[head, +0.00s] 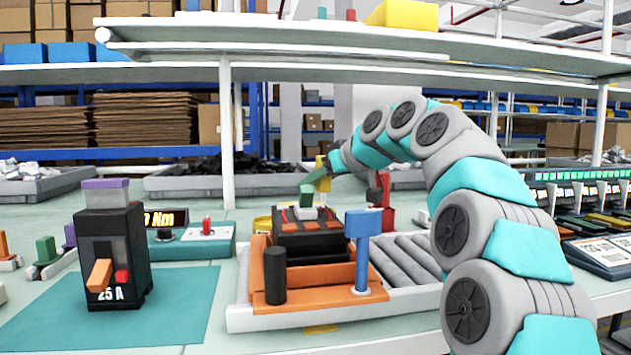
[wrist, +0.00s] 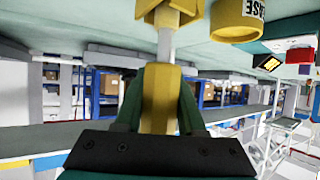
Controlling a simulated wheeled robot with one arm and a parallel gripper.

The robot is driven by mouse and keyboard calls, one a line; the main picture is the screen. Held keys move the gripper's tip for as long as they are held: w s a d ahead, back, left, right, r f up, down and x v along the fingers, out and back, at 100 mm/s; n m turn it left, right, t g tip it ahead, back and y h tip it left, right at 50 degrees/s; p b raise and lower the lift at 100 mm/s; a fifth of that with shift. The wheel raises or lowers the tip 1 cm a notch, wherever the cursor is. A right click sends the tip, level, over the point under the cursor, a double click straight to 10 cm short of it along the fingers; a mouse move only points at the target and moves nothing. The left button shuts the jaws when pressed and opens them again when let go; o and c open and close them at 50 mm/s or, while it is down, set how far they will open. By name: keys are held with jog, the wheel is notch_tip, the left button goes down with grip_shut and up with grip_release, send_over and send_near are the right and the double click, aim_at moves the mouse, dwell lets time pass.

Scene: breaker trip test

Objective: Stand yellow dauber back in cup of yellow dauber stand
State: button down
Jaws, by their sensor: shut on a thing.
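My gripper (head: 318,178) is shut on the yellow dauber (head: 321,164). In the wrist view, the yellow handle (wrist: 160,98) sits between the two green fingers of my gripper (wrist: 160,92). A pale shaft runs from the handle to a yellow piece (wrist: 168,12) at the top edge, which looks like the cup of the yellow dauber stand. I cannot tell whether the shaft's end is inside the cup or only against it. In the head view, the black device and its fixture hide the dauber's lower end and the stand.
A yellow pot (wrist: 235,22) with partly visible lettering stands beside the dauber. The black device (head: 310,238) sits in an orange fixture (head: 320,292) on a roller conveyor, with a blue post (head: 362,250) in front. A black 25 A breaker (head: 113,255) stands on a teal mat (head: 185,310).

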aim_at(322, 194)
jog(key=shift+f+b, duration=1.5)
jog(key=shift+f, duration=0.35)
jog(key=shift+c, duration=2.2)
grip_release()
jog(key=shift+v, duration=3.95)
